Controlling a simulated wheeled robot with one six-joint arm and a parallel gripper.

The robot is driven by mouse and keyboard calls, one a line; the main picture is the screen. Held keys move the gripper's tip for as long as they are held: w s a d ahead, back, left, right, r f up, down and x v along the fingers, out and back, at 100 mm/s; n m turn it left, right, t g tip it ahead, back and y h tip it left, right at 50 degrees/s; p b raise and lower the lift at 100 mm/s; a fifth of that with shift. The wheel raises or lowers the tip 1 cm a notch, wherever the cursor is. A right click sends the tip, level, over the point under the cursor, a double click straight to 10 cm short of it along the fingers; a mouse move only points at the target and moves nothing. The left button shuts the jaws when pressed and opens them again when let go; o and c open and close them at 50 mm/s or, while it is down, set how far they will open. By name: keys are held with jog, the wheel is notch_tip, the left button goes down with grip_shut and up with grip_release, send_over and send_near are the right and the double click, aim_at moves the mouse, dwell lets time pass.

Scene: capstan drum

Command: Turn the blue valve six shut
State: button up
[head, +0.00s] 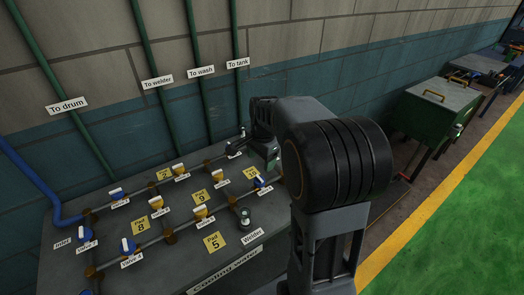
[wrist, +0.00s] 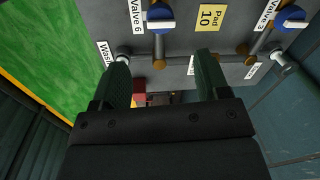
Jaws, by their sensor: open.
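Blue valve six (wrist: 160,14) is at the top of the wrist view, beside its "Valve 6" label, with a blue body and a white bar on it. A short pipe runs from it toward the gripper side. The bar looks crosswise to that pipe, but its exact angle is hard to tell. In the head view the valve (head: 261,183) is small, on the right part of the panel. My gripper (wrist: 163,75) is open and empty, its two green fingers apart from the valve. In the head view my gripper (head: 272,160) is just above the valve, partly hidden by my arm.
The grey panel (head: 75,272) carries several blue and yellow valves on pipes. Another blue valve, valve three (wrist: 290,18), is right of valve six in the wrist view. A yellow "Pad 10" tag (wrist: 209,18) lies between them. Green upright pipes (head: 205,75) rise behind.

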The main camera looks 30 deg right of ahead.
jog(key=shift+s+r, duration=0.15)
jog(key=shift+r, duration=1.6)
